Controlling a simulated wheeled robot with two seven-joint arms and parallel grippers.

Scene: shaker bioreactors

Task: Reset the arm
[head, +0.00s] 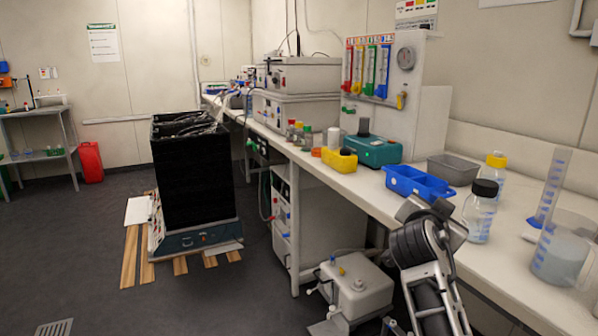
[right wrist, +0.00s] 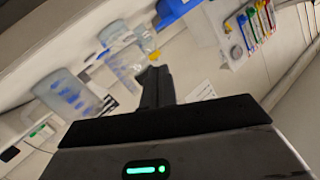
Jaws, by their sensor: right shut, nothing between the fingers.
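My right arm rises at the lower right of the head view, in front of the bench edge. Its dark end part is near the blue tray (head: 418,184) and the black-capped bottle (head: 480,212). In the right wrist view my right gripper (right wrist: 154,75) shows its dark fingers together, with nothing between them. My left arm and gripper are not in view.
The long white bench (head: 358,193) carries a teal device (head: 374,151), a grey bin (head: 455,169), a beaker (head: 562,255) and a graduated cylinder (head: 553,190). Open floor lies between.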

